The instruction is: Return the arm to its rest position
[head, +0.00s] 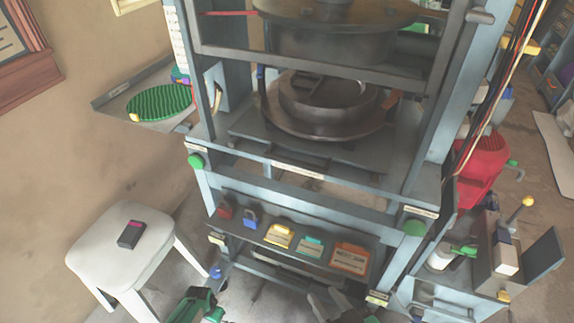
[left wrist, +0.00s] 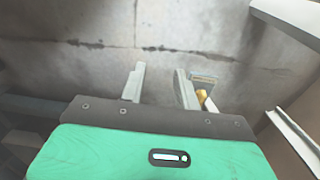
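My left gripper (left wrist: 160,82) shows in the left wrist view with its two pale fingers apart and bare grey floor between them. It is open and empty. In the head view, a green part of my left arm (head: 195,305) shows at the bottom edge, left of centre. My right gripper (head: 330,298) is at the bottom edge of the head view, in front of the press's lower frame. Its grey fingers look spread, with nothing visible between them. The rest of it is cut off by the edge.
The plate press (head: 300,170) stands close ahead, with a sloped control panel (head: 290,245) low on its front. A white stool (head: 105,255) with a dark handheld device (head: 131,235) stands left. A green ribbed disc (head: 160,102) lies on a side shelf. A cart (head: 510,255) is at right.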

